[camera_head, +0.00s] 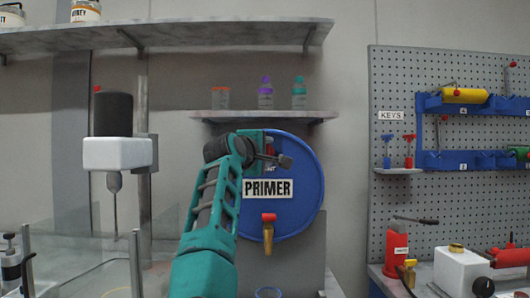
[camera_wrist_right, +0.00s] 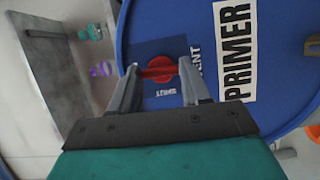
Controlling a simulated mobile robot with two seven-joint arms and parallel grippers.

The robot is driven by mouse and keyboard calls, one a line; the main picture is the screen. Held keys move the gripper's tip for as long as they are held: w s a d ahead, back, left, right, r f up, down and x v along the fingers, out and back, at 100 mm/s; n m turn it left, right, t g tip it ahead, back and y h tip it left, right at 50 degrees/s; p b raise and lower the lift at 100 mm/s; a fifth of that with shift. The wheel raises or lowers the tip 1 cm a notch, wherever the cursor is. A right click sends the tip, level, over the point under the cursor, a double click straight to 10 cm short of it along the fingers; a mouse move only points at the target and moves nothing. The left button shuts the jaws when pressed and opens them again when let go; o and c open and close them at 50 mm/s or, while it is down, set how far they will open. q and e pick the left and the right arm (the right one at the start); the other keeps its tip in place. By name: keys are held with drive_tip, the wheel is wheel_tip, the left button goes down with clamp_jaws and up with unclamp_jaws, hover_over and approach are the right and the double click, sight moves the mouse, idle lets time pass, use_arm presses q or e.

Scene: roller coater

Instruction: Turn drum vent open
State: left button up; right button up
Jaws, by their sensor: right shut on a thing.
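The blue drum (camera_head: 305,200) faces me in the middle of the head view, with a white PRIMER label (camera_head: 268,188). The red drum vent (camera_wrist_right: 158,68) is a round knob with a bar, on a dark square plate marked VENT and SHUT in the right wrist view. My right gripper (camera_wrist_right: 162,72) has its two fingers on either side of the vent's red bar, shut on it. In the head view my right arm and gripper (camera_head: 268,152) cover most of the vent. My left gripper is not in view.
A brass tap with a red top (camera_head: 268,232) is low on the drum front. A shelf with bottles (camera_head: 262,115) is above the drum. A mixer (camera_head: 112,150) stands left; a pegboard (camera_head: 400,85) with tools is right.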

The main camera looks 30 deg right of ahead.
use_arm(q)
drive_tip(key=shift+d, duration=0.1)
use_arm(e)
drive_tip(key=o, duration=1.1)
drive_tip(key=shift+c, duration=0.2)
use_arm(q)
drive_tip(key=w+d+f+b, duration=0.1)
drive_tip(key=b, duration=0.3)
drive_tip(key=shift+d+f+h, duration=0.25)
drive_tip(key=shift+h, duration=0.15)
use_arm(e)
drive_tip(key=v, duration=1.3)
